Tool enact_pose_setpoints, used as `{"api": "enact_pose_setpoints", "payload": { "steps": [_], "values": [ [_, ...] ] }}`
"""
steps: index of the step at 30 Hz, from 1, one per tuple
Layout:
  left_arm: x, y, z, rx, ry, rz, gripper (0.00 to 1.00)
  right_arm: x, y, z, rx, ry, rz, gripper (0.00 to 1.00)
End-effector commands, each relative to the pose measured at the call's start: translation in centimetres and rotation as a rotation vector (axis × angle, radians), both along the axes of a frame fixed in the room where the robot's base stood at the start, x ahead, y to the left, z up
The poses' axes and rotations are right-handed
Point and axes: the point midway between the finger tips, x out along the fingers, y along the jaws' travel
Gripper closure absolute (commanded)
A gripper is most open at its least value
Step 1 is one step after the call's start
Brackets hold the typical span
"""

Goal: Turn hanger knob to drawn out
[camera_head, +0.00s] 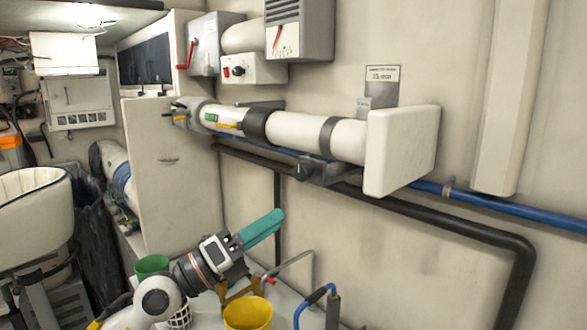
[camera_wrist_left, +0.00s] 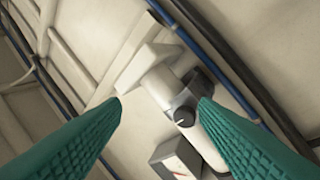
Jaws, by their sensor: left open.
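A white cylinder (camera_head: 298,133) with dark bands is mounted along the wall, with a square white plate (camera_head: 405,150) at its right end. A small black knob (camera_head: 303,171), which looks like the hanger knob, sits on the grey bracket below the cylinder. A dark round knob (camera_wrist_left: 184,116) also shows in the left wrist view, between the fingers. My left gripper (camera_head: 279,215) is below the knob and clear of it. Its teal fingers are apart and empty in the left wrist view (camera_wrist_left: 160,100). My right gripper is not in view.
A grey gauge box (camera_head: 300,30) is above. A yellow cup (camera_head: 248,313) and a green cup (camera_head: 152,265) stand below.

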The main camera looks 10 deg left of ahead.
Motion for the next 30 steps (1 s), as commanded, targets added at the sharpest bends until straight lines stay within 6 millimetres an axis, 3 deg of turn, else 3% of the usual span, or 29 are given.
{"api": "enact_pose_setpoints", "payload": {
  "steps": [1, 3, 9, 15, 30],
  "values": [
    [-0.6, -0.3, 2.2, 0.181, -0.085, 0.027, 0.45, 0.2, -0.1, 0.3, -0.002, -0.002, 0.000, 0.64],
    [-0.8, -0.1, 3.5, 0.392, -0.156, 0.090, 0.45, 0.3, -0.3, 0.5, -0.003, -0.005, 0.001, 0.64],
    [0.4, 3.3, 5.7, 0.744, -0.212, 0.299, 0.45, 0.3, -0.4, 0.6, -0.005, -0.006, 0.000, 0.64],
    [1.8, 4.1, 6.3, 0.811, -0.205, 0.360, 0.45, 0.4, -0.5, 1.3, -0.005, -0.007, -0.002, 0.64],
    [9.3, -1.0, 6.4, 0.807, -0.205, 0.356, 0.45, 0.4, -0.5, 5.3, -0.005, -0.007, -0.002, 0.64]
  ]
}}
